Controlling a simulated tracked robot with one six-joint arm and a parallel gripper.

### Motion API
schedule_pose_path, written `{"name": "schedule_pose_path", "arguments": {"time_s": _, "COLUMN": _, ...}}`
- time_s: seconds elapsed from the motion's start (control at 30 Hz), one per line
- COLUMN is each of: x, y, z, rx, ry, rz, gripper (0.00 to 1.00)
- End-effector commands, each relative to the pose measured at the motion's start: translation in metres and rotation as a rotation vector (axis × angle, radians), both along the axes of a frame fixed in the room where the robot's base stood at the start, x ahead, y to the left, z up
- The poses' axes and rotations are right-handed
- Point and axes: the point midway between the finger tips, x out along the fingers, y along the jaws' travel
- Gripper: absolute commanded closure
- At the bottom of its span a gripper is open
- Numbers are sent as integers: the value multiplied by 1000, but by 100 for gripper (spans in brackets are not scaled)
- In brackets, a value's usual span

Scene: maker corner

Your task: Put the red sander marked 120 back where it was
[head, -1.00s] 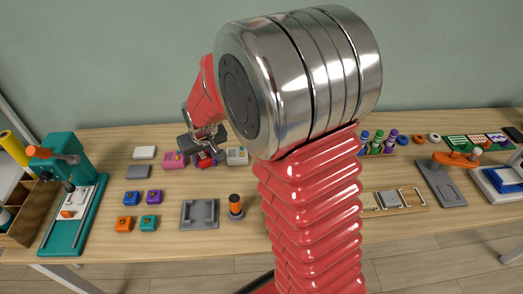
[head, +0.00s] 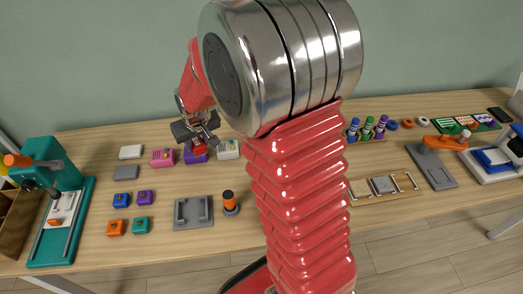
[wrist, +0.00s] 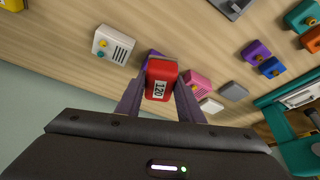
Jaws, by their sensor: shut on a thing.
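The red sander (wrist: 160,82), with a white label reading 120, is between the two fingers of my gripper (wrist: 160,100) in the wrist view. The gripper is shut on it. In the head view my gripper (head: 202,137) is over the back of the bench, with a little of the red sander (head: 198,149) showing below it. A purple box (head: 195,157) is just behind and below the sander, between a pink box and a pale box. I cannot tell the gap beneath the sander.
The pink box (head: 163,157) and pale box (head: 229,149) stand on either side. Small blue (head: 121,200), purple, orange and teal blocks lie at the front left. A grey tray (head: 193,212) and an orange cylinder (head: 230,202) are at the front. Bare wood lies between.

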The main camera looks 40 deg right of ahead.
Motion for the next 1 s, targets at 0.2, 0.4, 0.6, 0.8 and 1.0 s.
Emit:
{"name": "schedule_pose_path", "arguments": {"time_s": 0.2, "x": -2, "y": -77, "z": -5, "rx": 0, "ry": -4, "rz": -133, "gripper": 87}}
{"name": "schedule_pose_path", "arguments": {"time_s": 0.4, "x": -14, "y": -151, "z": -9, "rx": -2, "ry": -7, "rz": -259, "gripper": 87}}
{"name": "schedule_pose_path", "arguments": {"time_s": 0.6, "x": -31, "y": -207, "z": -13, "rx": -4, "ry": -9, "rz": -360, "gripper": 87}}
{"name": "schedule_pose_path", "arguments": {"time_s": 0.8, "x": -38, "y": -226, "z": -14, "rx": -4, "ry": -10, "rz": -393, "gripper": 87}}
{"name": "schedule_pose_path", "arguments": {"time_s": 1.0, "x": -38, "y": -226, "z": -14, "rx": -4, "ry": -11, "rz": -393, "gripper": 87}}
